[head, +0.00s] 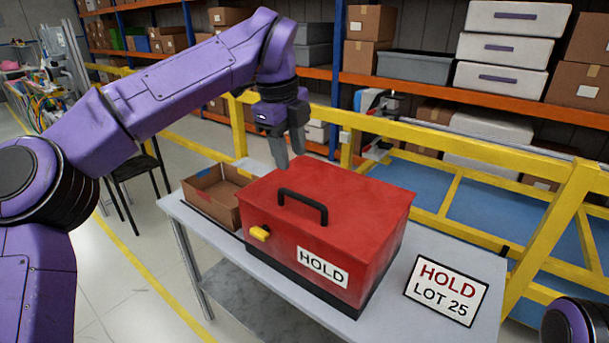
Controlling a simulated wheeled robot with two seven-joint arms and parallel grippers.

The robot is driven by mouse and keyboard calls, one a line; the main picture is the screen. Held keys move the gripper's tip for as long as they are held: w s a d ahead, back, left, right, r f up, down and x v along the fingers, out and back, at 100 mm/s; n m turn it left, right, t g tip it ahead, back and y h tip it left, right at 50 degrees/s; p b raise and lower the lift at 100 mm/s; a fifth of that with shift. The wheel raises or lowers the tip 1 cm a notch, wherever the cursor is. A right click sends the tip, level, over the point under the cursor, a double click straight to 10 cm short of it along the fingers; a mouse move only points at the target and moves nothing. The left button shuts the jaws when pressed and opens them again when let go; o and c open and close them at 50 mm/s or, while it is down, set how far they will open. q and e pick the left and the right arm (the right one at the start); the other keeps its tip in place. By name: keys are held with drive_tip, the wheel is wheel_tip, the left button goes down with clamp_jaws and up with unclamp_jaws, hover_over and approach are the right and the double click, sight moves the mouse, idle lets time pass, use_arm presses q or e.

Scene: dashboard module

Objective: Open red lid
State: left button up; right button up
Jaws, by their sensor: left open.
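A red box with a red lid (350,198) stands on the grey table (440,246). The lid lies flat and shut on the box, with a black handle (303,203) on it. The box front has a yellow latch (260,233) and a white HOLD label (322,267). My left gripper (288,152) points down, open and empty, above and behind the lid's far left edge. I cannot tell whether its fingertips touch the box. Part of my right arm shows at the bottom right corner; its gripper is out of view.
An open cardboard box (215,193) stands left of the red box. A yellow rail (450,145) runs behind the table, with loaded shelves beyond. A dark stool (135,170) stands at the left.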

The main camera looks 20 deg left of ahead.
sight(298, 194)
use_arm(q)
drive_tip(key=f, duration=0.3)
drive_tip(key=w+f, duration=0.1)
drive_tip(key=f, duration=0.2)
drive_tip(key=w+f, duration=0.1)
drive_tip(key=f, duration=0.2)
drive_tip(key=shift+d, duration=0.25)
drive_tip(key=shift+d+f, duration=0.15)
drive_tip(key=shift+f, duration=0.4)
drive_tip(key=shift+p, duration=0.3)
clamp_jaws()
